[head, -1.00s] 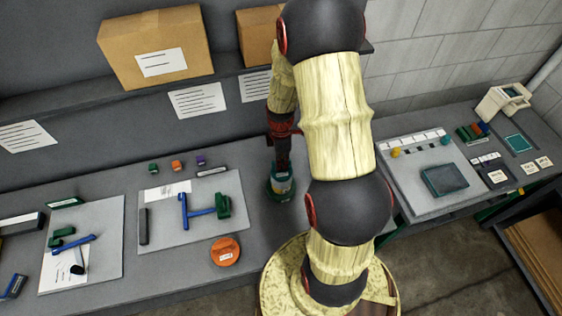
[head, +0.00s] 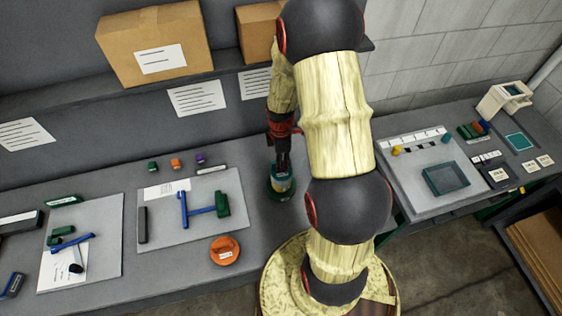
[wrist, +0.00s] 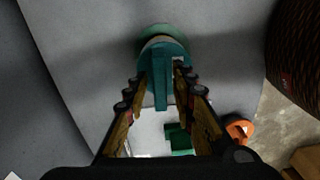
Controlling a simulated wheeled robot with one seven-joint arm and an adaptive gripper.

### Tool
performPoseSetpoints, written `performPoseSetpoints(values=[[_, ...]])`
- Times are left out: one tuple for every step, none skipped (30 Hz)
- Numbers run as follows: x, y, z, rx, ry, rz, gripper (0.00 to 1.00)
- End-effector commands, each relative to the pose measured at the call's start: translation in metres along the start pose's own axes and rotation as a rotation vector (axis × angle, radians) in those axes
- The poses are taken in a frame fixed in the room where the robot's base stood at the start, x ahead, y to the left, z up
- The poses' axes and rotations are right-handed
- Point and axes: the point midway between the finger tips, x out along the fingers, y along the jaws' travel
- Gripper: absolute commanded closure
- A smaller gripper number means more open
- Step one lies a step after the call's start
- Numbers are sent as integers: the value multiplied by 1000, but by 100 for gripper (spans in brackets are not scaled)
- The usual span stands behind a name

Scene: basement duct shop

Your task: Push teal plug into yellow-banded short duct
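The teal plug (wrist: 160,88) shows in the wrist view as a round teal end with an upright grip bar. My gripper (wrist: 161,78) has a finger on each side of this bar, with a narrow gap visible beside it, so it looks open around the bar. A round piece with a pale yellowish rim (wrist: 158,40) and a green base lies just beyond the plug; it looks like the short duct. In the head view my gripper (head: 283,168) points down over this stack (head: 282,187) on the bench. How deep the plug sits is hidden.
An orange round piece (head: 225,250) lies left of the stack. A grey board (head: 165,230) with blue and green parts is farther left. A teal tray (head: 446,178) stands on the right bench. Cardboard boxes (head: 155,45) sit on the back shelf.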

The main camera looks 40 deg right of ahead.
Motion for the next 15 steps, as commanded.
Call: performPoseSetpoints(values=[[0, 0, 0, 0, 0, 0, 70], [0, 0, 0, 0, 0, 0, 68], [0, 0, 0, 0, 0, 0, 68], [0, 0, 0, 0, 0, 0, 68], [0, 0, 0, 0, 0, 0, 68], [0, 0, 0, 0, 0, 0, 68], [0, 0, 0, 0, 0, 0, 68], [0, 0, 0, 0, 0, 0, 68], [0, 0, 0, 0, 0, -1, 68], [0, 0, 0, 0, 0, -1, 68], [0, 0, 0, 0, 0, -1, 68], [-2, 0, 0, 0, 0, 0, 68], [-4, 0, 0, 0, 0, 0, 68], [-6, 0, 0, 0, 0, 1, 68], [-11, 1, 0, 0, 0, 2, 68]])
